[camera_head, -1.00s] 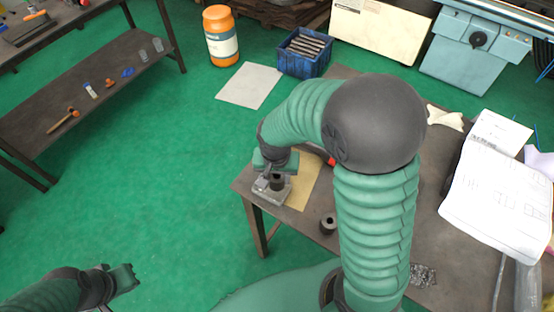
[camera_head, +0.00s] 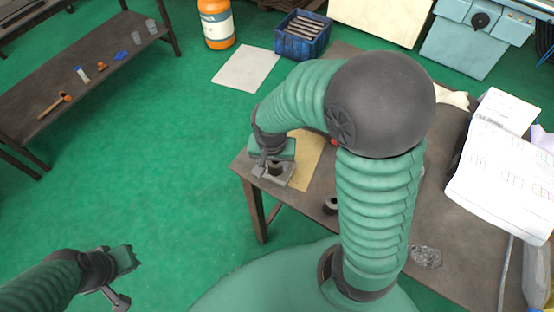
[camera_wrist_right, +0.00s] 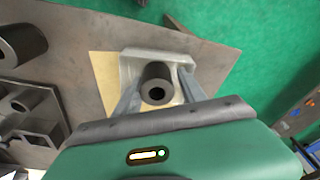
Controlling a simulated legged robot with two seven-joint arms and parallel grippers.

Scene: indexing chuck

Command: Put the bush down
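The bush (camera_wrist_right: 156,84), a dark hollow cylinder, stands upright at a pale grey metal block (camera_wrist_right: 150,56) in the right wrist view. My right gripper (camera_wrist_right: 160,80) has one finger on each side of the bush, with a narrow gap seeming to show on both sides, so it looks open around it. In the head view the right gripper (camera_head: 268,165) is low over the grey block (camera_head: 276,178) at the table's near left corner; the bush is mostly hidden there. My left gripper (camera_head: 120,272) is off the table at lower left; its finger opening is unclear.
A second dark ring (camera_head: 331,204) stands on the table (camera_head: 385,265). A tan sheet (camera_head: 308,160) lies by the block. Dark metal parts (camera_wrist_right: 32,120) show left in the wrist view. Papers (camera_head: 500,170) lie at right.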

